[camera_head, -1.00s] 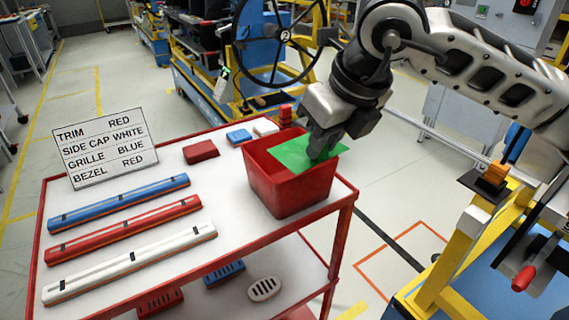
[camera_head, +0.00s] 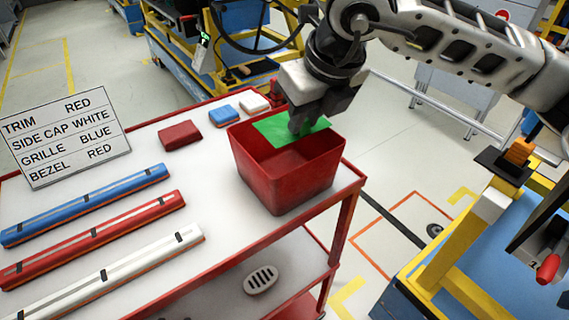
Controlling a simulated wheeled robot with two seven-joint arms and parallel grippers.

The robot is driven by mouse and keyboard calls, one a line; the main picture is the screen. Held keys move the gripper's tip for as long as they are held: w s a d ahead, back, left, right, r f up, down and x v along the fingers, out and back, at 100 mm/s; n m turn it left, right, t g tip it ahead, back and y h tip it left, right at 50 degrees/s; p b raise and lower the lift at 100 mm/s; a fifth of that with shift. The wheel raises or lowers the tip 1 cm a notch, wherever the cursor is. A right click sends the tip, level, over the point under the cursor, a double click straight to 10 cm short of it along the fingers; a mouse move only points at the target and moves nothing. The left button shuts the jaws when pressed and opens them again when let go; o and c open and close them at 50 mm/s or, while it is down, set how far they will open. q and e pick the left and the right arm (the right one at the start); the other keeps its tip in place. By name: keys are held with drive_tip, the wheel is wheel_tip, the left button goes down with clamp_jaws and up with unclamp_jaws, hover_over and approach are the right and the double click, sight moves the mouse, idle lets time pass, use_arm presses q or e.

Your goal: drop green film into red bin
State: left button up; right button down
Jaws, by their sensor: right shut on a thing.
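The red bin (camera_head: 284,182) stands open on the right part of the red-framed cart. The green film (camera_head: 275,130) is a flat sheet at the mouth of the bin, over its back part. My right gripper (camera_head: 297,130) points down above the bin and is shut on the film. Its fingertips partly cover the film. I cannot tell whether the film touches the bin's rim. My left gripper is not in view.
The cart top (camera_head: 215,200) also holds blue, red and white trim bars (camera_head: 95,240), a lettered sign (camera_head: 64,138) and small red, blue and white blocks (camera_head: 180,135). A yellow frame (camera_head: 450,235) stands at the right.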

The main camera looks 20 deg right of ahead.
drive_tip(key=shift+f, duration=0.3)
drive_tip(key=c, duration=1.2)
unclamp_jaws()
drive_tip(key=shift+c, duration=0.2)
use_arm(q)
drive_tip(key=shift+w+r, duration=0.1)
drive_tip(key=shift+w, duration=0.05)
use_arm(e)
drive_tip(key=shift+s+d+r, duration=0.1)
drive_tip(key=shift+r, duration=0.4)
use_arm(q)
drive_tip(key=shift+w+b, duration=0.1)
drive_tip(key=shift+b, duration=0.3)
use_arm(e)
drive_tip(key=v, duration=1.5)
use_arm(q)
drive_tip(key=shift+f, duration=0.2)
